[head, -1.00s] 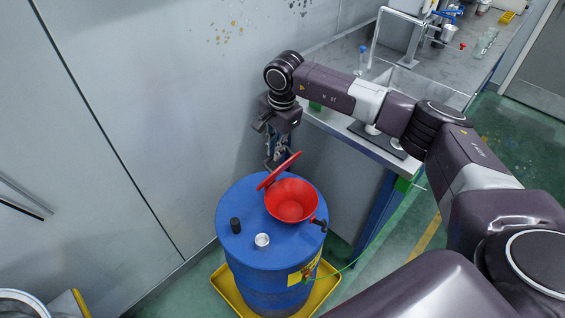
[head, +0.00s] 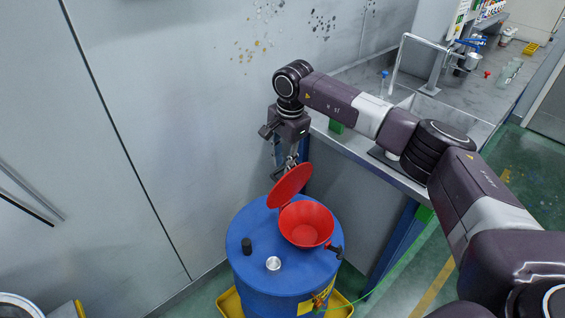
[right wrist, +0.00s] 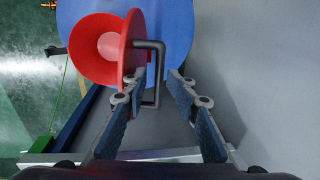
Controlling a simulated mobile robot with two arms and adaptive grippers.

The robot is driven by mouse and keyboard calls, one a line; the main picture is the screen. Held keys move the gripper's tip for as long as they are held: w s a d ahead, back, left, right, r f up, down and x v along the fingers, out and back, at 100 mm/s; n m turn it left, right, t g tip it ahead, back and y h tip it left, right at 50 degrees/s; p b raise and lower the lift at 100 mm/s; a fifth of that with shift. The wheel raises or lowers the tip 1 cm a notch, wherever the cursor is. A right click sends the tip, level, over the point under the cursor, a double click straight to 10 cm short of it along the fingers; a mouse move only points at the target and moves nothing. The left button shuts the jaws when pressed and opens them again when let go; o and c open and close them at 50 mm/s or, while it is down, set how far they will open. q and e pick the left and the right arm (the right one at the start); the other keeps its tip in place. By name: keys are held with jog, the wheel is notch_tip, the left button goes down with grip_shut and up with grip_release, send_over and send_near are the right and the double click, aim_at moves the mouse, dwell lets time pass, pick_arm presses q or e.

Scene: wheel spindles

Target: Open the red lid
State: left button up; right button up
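The red lid (head: 290,186) is tilted up at the back of the red funnel (head: 305,226), which sits on a blue drum (head: 252,222). The funnel's mouth is uncovered in the head view. My right gripper (head: 288,170) is behind the raised lid, pointing down. In the right wrist view, its two fingers (right wrist: 157,84) are apart. The lid's grey handle (right wrist: 159,75) reaches between them, close to the left finger; I cannot tell whether they touch. The lid (right wrist: 134,38) stands nearly edge-on there beside the funnel (right wrist: 92,48). My left gripper is not in view.
A black cap (head: 246,246) and a silvery cap (head: 273,263) are on the drum top. The drum stands in a yellow tray (head: 342,306). A grey wall rises behind it, and a sink bench (head: 365,150) is to the right.

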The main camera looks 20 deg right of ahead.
notch_tip(320, 180, up, 11)
jog(key=s, duration=0.1)
jog(key=shift+s+d+r, duration=0.15)
jog(key=shift+s+d, duration=0.05)
jog(key=shift+d, duration=0.05)
jog(key=shift+c, duration=0.4)
